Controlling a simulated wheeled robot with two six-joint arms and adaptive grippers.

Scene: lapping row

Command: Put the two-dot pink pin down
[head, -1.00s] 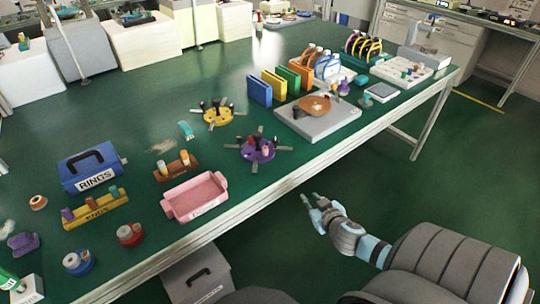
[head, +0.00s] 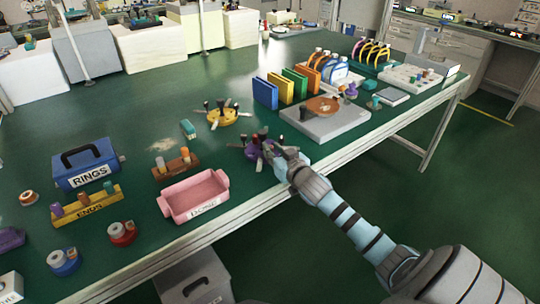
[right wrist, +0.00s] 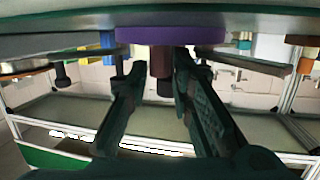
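My right gripper (head: 284,158) is at the near side of the purple round fixture (head: 252,143) on the green table. In the right wrist view the purple disc (right wrist: 170,35) shows at the top, with a brownish-pink pin (right wrist: 160,62) projecting from it. The two fingers of the right gripper (right wrist: 158,72) stand apart, one on each side of this pin, with a gap visible to each. No dots can be made out on the pin, so I cannot tell whether it is the two-dot pink one. My left gripper is not in view.
A pink tray (head: 194,197) lies left of the purple fixture, near the table edge. A yellow round fixture (head: 230,117) stands behind it. A grey plate (head: 335,125) with a brown disc is to the right. A brown block (head: 177,165) holds pins.

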